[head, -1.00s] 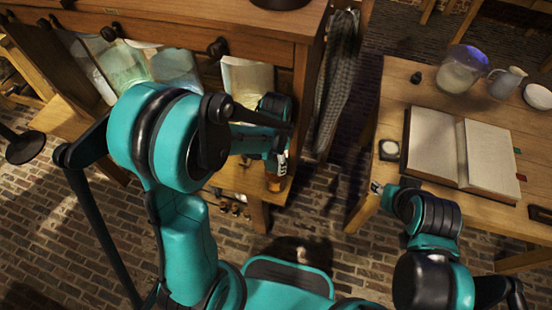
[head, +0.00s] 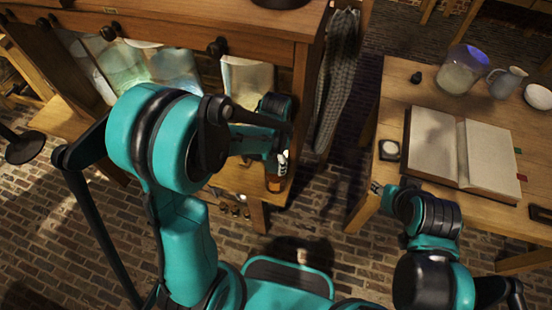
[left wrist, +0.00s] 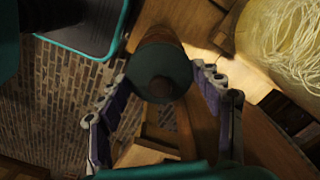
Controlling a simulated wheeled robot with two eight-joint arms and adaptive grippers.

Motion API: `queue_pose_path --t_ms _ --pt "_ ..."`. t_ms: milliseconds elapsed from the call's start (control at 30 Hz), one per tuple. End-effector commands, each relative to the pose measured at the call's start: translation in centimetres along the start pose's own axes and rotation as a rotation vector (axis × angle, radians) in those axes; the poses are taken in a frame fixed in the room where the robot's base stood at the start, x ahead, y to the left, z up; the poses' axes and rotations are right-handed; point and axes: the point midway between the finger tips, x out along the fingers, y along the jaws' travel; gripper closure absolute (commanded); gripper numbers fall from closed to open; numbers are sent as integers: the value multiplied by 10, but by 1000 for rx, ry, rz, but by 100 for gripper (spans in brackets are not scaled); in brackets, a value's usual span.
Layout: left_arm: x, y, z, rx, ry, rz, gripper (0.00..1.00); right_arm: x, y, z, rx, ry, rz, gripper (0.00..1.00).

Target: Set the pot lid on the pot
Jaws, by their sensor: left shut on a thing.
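My left gripper (left wrist: 160,88) has its fingers on either side of a brown thing with a round, dark grey-green end (left wrist: 158,62) and a brown middle. In the head view the left gripper (head: 279,163) is partly hidden by my wrist, with the amber-brown thing (head: 273,184) at its tips beside the cabinet. I cannot tell whether this is the pot lid. No pot can be made out clearly. My right gripper (head: 376,189) is beside the right table's front left corner; its fingers are too small to read.
A wooden cabinet (head: 180,22) with jars (head: 174,68) on its shelf stands at the left. A dark round vessel (head: 283,2) is cut off at its top. The right table (head: 398,84) bears an open book (head: 434,145), a glass jar (head: 461,70) and a pitcher (head: 507,82). A cloth (head: 336,80) hangs between them.

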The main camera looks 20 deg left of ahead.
Motion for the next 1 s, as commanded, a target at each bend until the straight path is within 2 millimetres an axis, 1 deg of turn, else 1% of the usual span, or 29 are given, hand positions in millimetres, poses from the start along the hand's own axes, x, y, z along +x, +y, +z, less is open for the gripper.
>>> queue_pose_path --t_ms 467,500,833,1000 --pt "11 0 0 0 0 0 68 8 0 6 0 0 0 60" --pt "10 0 0 0 0 0 27 7 0 5 0 0 0 60" --pt "9 0 0 0 0 0 26 6 0 5 0 0 0 60" --pt "0 0 0 0 0 0 26 1 0 0 0 0 0 60"
